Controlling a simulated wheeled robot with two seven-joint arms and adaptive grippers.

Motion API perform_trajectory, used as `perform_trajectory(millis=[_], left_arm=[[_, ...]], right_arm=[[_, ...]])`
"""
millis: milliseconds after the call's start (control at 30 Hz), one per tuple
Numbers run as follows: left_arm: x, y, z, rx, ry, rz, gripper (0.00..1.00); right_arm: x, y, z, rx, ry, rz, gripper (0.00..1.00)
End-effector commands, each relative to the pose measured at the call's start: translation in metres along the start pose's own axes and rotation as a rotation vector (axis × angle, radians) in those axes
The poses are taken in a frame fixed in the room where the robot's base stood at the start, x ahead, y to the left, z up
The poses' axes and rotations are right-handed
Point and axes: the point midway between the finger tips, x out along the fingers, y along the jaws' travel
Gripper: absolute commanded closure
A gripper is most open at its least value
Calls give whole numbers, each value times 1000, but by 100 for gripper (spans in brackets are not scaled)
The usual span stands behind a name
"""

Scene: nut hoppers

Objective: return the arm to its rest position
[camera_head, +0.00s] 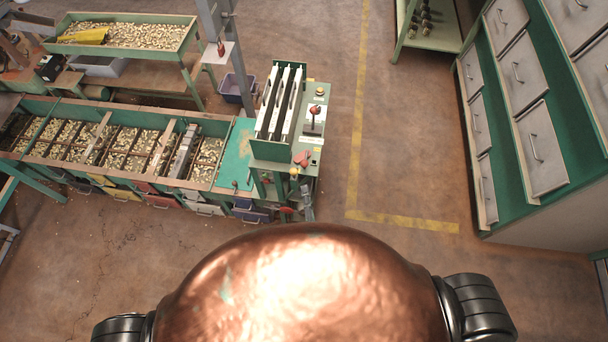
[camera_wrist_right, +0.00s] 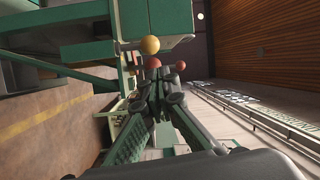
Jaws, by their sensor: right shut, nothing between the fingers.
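My right gripper (camera_head: 307,195) shows small in the head view, at the front of the green machine (camera_head: 270,151) and just above my copper body. My body hides the arm behind it. In the right wrist view the gripper (camera_wrist_right: 163,84) is shut and empty, its fingertips close together. A yellow ball knob (camera_wrist_right: 150,44) and a red ball knob (camera_wrist_right: 154,62) appear just beyond the tips, with another red knob (camera_wrist_right: 180,65) to the right. I cannot tell whether the fingers touch any knob. My left gripper is not in view.
Hopper bins (camera_head: 120,140) filled with nuts run to the left of the machine. A nut tray (camera_head: 130,36) stands behind them. Grey drawers (camera_head: 541,150) line the right side. The floor (camera_head: 400,140) between machine and drawers is clear, with a yellow line (camera_head: 356,130).

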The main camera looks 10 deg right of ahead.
Motion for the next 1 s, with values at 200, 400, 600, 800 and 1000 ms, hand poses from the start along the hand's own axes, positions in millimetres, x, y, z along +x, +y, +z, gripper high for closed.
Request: perform_trajectory(millis=[200, 400, 600, 800, 1000], left_arm=[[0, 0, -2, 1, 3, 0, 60], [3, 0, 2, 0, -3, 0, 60], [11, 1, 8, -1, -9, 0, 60], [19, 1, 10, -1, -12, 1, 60], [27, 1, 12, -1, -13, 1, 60]], right_arm=[[0, 0, 1, 0, -2, 0, 100], [-6, 35, 8, -82, -54, 44, 100], [-43, 159, 19, -363, -246, 204, 100], [-108, 289, 5, -636, -472, 394, 100], [-196, 400, -31, -855, -707, 590, 100]])
